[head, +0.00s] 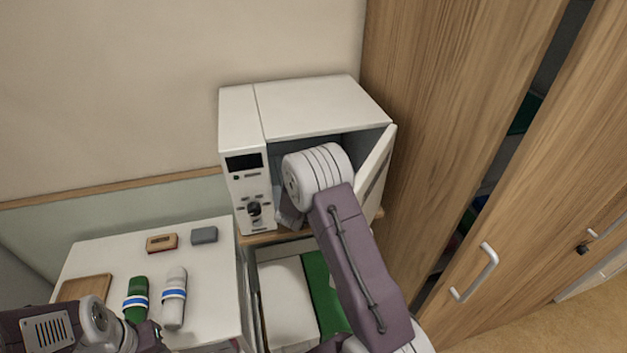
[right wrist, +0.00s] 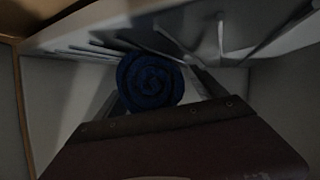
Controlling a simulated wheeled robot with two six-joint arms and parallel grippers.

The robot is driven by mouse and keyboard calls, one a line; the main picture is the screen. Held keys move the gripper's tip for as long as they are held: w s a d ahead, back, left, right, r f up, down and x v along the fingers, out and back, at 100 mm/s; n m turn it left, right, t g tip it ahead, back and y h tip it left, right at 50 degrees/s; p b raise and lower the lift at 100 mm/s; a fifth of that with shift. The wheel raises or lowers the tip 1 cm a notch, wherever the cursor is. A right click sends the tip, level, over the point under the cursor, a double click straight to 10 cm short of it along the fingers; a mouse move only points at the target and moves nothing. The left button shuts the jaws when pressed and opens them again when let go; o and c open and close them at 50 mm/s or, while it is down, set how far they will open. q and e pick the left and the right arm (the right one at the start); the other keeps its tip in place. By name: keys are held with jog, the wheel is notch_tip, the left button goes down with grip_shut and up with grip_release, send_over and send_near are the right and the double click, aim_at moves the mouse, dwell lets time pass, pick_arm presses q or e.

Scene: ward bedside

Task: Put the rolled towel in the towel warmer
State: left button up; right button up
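The towel warmer (head: 325,108) is a white box with a dark display and a knob on its front. Its door (head: 374,172) stands open at the right. My right arm reaches into the opening, and its gripper is hidden inside in the head view. In the right wrist view the rolled towel (right wrist: 150,80) is a dark blue spiral seen end-on. It lies between the fingers of my right gripper (right wrist: 160,90), close against a wire rack. The dim light does not show whether both fingers press on it. My left gripper (head: 148,338) is low at the left, its fingertips partly hidden.
A white bedside top (head: 215,285) holds a green bottle (head: 136,299), a white bottle (head: 174,297), a brown box (head: 161,243), a grey box (head: 204,235) and a wooden board (head: 85,288). An open compartment lies below the warmer. A wooden wardrobe (head: 440,120) stands close at right.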

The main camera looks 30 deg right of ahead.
jog(key=shift+s+a+r, duration=0.1)
jog(key=shift+r, duration=0.1)
jog(key=b+v, duration=0.4)
jog(key=v, duration=0.6)
jog(key=shift+s+a+r, duration=0.1)
jog(key=shift+s+a, duration=0.15)
jog(key=shift+a, duration=0.1)
jog(key=shift+s+a+r, duration=0.25)
jog(key=shift+s+r, duration=0.05)
jog(key=shift+s, duration=0.1)
